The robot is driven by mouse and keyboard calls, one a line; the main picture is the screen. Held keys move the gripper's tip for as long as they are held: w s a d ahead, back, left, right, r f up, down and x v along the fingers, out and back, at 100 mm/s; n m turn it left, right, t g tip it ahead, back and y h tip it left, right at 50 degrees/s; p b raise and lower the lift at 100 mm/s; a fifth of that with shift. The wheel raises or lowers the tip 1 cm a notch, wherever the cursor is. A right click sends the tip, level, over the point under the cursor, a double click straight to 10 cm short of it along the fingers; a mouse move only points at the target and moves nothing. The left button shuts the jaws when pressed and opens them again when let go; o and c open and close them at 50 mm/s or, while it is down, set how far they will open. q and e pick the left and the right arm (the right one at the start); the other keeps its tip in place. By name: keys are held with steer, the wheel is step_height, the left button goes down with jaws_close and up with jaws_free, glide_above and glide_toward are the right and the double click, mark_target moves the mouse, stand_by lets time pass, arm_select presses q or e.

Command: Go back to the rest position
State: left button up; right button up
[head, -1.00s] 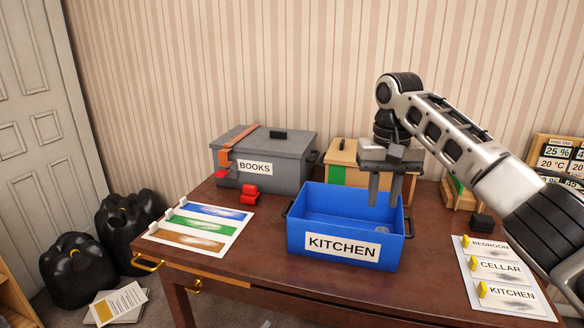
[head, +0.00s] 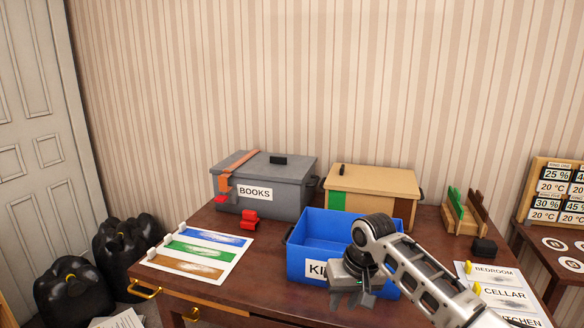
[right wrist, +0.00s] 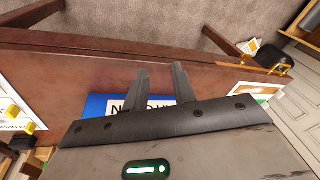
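My right gripper (head: 350,298) is low in front of the blue KITCHEN box (head: 308,263) and covers part of its label. In the right wrist view the two fingers of the right gripper (right wrist: 162,84) stand apart with nothing between them. The blue box (right wrist: 97,104) shows behind the fingers there. In the head view my right forearm hides the box's right front part and some of its inside. My left gripper is in neither view.
A grey BOOKS box (head: 288,185) and a tan box (head: 385,183) stand at the back of the wooden table (head: 240,277). A colour-striped sheet (head: 205,251) lies left, a label sheet (head: 490,292) right. Black bags (head: 75,292) are on the floor.

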steer(key=s+a+f+t+y, duration=0.1)
steer(key=s+a+f+t, duration=0.1)
steer(key=s+f, duration=0.55)
steer(key=s+a+f+t+y, duration=0.2)
steer(key=s+f, duration=0.4)
steer(key=f, duration=0.3)
steer(key=s+d+t+h, duration=0.1)
steer(key=s+d+t, duration=0.1)
steer(key=s+d, duration=0.2)
steer(key=s+d+t+h, duration=0.1)
steer(key=s+d, duration=0.3)
steer(key=s, duration=0.7)
steer(key=shift+d+r+n+t, duration=0.25)
steer(key=shift+d+n+t, duration=0.15)
steer(key=shift+t, duration=0.2)
